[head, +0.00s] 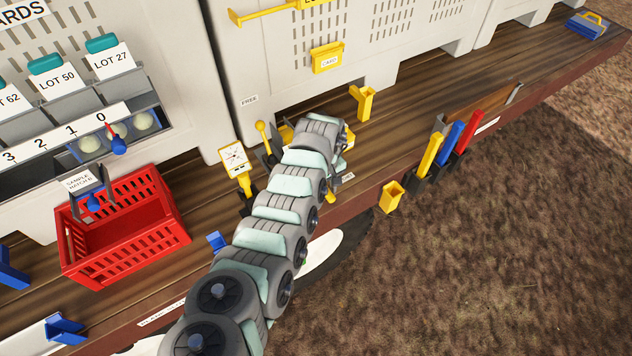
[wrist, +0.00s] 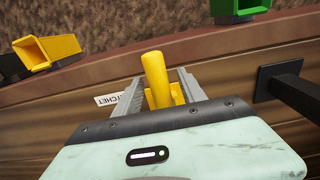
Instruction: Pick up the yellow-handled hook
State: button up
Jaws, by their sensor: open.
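My gripper (wrist: 160,98) is open in the wrist view. Its grey fingers stand on either side of a yellow handle (wrist: 154,75) with a yellow base or holder behind it. A white label whose visible letters read "TCHET" lies beside it. I see no hook end, and cannot tell whether the fingers touch the handle. In the head view my wrist covers this spot; only small yellow parts show. Another upright yellow handle (head: 430,155) stands in a black holder on the platform's front edge, right of my arm. Its lower end is hidden, so I cannot tell which is the hook.
Blue (head: 449,146) and red (head: 470,131) handles stand beside the rack's yellow one. A yellow open box (head: 391,197) hangs at the edge; a green one (wrist: 240,8) shows in the wrist view. A red crate (head: 125,225) stands left. A black bracket (wrist: 280,78) is right of the fingers.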

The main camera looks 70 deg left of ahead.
jog(key=shift+c, duration=0.2)
grip_shut()
dwell(0.5)
